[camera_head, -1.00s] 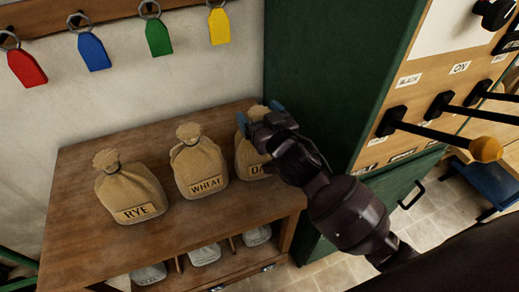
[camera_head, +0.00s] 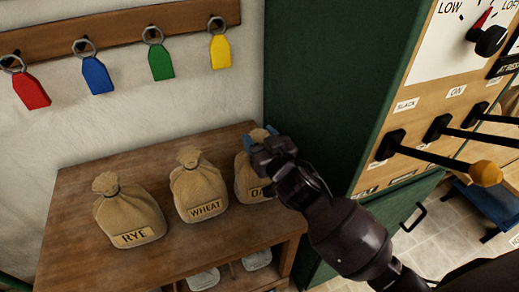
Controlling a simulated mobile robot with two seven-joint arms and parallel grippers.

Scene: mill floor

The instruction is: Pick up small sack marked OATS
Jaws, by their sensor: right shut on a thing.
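The small sack marked OATS (camera_head: 247,180) is at the right end of the wooden bench, next to the green cabinet. Only the first letters of its label show; my gripper covers the rest. My right gripper (camera_head: 260,140) is shut on the upper part of this sack. The sack appears to be upright, and I cannot tell whether it is clear of the bench top. My left gripper is not in view.
A sack marked WHEAT (camera_head: 200,190) and one marked RYE (camera_head: 130,215) stand to the left on the bench (camera_head: 75,195). The green cabinet (camera_head: 320,80) rises close on the right, with levers (camera_head: 430,155) on its panel. Coloured tags (camera_head: 160,62) hang on the wall.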

